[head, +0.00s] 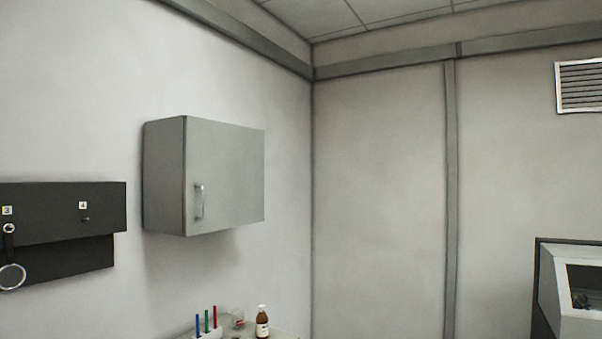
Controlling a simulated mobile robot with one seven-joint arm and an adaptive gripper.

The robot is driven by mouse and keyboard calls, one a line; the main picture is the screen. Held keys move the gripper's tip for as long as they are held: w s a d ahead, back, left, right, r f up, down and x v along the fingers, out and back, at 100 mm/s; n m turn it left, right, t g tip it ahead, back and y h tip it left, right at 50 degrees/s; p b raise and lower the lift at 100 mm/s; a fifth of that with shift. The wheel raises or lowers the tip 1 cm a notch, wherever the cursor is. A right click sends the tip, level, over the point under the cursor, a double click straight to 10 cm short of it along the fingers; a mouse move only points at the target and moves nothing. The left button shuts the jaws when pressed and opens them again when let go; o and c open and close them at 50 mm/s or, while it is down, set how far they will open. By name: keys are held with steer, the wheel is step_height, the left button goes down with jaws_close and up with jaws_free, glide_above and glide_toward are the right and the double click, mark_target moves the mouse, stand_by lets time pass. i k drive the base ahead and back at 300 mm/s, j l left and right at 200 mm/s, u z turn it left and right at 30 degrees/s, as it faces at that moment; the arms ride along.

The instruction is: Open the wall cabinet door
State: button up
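The grey wall cabinet (165,178) hangs on the left wall, near the room's corner. Its door (232,175) is a flat light-grey panel and looks shut. A small vertical metal handle (198,202) sits on the lower left part of the door. The cabinet's inside is hidden behind the door. My gripper is not seen in the head view, and nothing touches the cabinet.
A dark board (60,212) with numbered hooks and a hanging ring (12,276) is left of the cabinet. Below stand coloured tubes in a rack (207,334) and a brown bottle (262,322). A grey machine (570,290) stands right. The space before the door looks clear.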

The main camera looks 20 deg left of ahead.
mark_target(224, 163)
steer(key=u, duration=1.15)
steer(key=i+l+u, duration=0.1)
steer(key=i, duration=0.15)
